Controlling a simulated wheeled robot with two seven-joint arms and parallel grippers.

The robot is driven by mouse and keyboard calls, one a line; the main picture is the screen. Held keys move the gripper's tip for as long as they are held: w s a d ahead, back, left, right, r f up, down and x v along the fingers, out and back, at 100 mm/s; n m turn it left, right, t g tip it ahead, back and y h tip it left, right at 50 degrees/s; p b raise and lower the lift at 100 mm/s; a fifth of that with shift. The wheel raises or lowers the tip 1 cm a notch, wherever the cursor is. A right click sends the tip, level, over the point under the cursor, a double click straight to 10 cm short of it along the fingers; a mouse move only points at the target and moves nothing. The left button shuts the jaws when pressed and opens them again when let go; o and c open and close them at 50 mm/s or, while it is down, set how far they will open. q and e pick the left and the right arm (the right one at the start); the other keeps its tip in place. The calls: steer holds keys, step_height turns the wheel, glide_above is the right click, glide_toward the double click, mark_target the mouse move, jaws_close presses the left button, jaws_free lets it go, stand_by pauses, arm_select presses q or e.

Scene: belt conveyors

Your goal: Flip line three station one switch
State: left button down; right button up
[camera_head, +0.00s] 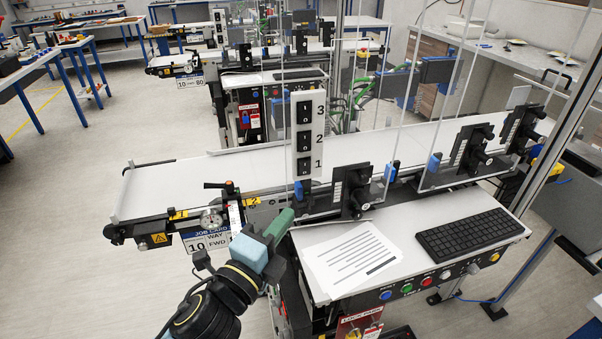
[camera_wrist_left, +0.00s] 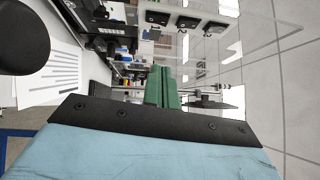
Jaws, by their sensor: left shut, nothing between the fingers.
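A white upright panel (camera_head: 309,92) stands at the near conveyor with three black rocker switches, marked 3, 2 and 1 from top to bottom. The top switch (camera_head: 304,112), the middle switch (camera_head: 304,140) and the bottom switch (camera_head: 304,165) are all uncovered. In the left wrist view the panel (camera_wrist_left: 218,22) shows sideways at the top. Which way each rocker is set is too small to tell. My left gripper (camera_head: 288,214) has green fingers, shut and empty, below the panel and apart from it. The fingers also show in the left wrist view (camera_wrist_left: 162,72). My right gripper is not in view.
The near conveyor belt (camera_head: 230,170) runs behind the panel, with clear upright sheets and black sensor brackets (camera_head: 352,190) to its right. A white desk holds a printed sheet (camera_head: 345,258) and keyboard (camera_head: 470,235). A job card sign (camera_head: 206,240) hangs left of my gripper.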

arm_select(q)
glide_toward(310, 162)
steer(key=d, duration=0.4)
steer(key=w, duration=0.2)
steer(key=w+a+p, duration=0.1)
steer(key=w, duration=0.2)
steer(key=shift+w+a+r, duration=0.1)
steer(key=shift+a+r, duration=0.05)
steer(key=shift+r, duration=0.05)
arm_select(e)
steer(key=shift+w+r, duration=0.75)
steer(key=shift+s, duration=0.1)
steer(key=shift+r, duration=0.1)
